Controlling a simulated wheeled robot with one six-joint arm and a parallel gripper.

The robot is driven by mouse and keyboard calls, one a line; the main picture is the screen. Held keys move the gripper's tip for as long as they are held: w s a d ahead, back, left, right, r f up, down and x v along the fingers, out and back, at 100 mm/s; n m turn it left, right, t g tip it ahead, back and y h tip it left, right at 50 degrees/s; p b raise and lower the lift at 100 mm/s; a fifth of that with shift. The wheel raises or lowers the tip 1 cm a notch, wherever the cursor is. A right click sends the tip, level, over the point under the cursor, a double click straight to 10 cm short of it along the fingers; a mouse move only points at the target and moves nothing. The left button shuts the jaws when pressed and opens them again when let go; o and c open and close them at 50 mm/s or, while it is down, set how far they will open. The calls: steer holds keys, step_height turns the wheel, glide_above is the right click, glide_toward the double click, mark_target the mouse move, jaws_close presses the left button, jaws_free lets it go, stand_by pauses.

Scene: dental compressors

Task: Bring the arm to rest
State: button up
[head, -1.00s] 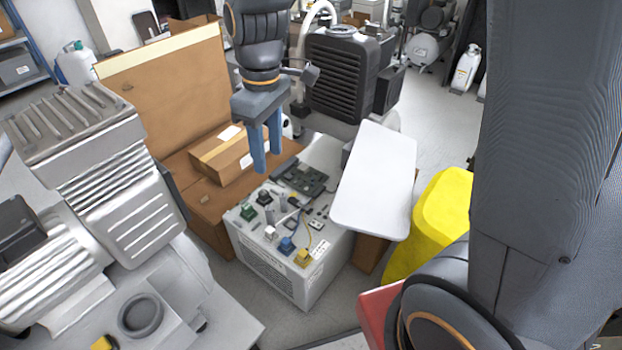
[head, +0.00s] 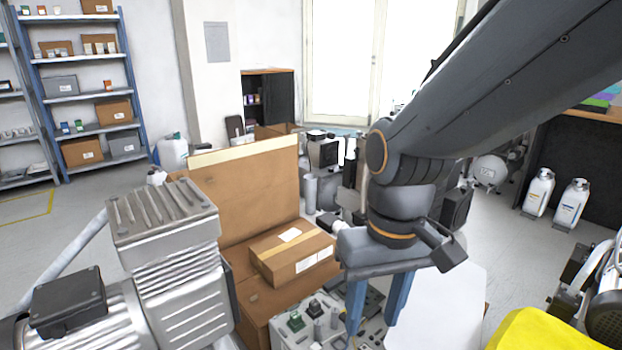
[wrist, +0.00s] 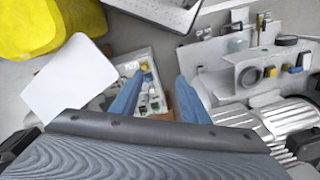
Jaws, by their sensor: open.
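My gripper (head: 378,312) hangs from my dark grey arm right of the middle of the head view, its two blue fingers pointing down. The fingers are apart with nothing held between them. In the wrist view my gripper (wrist: 155,98) also shows its two blue fingers spread. It is above or in front of a white control box (head: 318,318) with small coloured connectors, whose top shows partly behind the fingers. The box also shows beyond the fingers in the wrist view (wrist: 140,65). I cannot tell the exact height above it.
A grey ribbed compressor (head: 165,225) stands at the left. A cardboard box (head: 292,252) lies beside the control box. A white panel (head: 440,310) and a yellow object (head: 540,330) are to the right. Shelves (head: 90,90) stand at the back left.

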steer(key=d+r+m+p, duration=0.2)
steer(key=d+r+p, duration=0.5)
steer(key=p, duration=0.8)
steer(key=shift+d+r+h, duration=0.3)
steer(key=shift+d+r, duration=0.05)
steer(key=shift+d, duration=0.25)
steer(key=shift+o, duration=0.6)
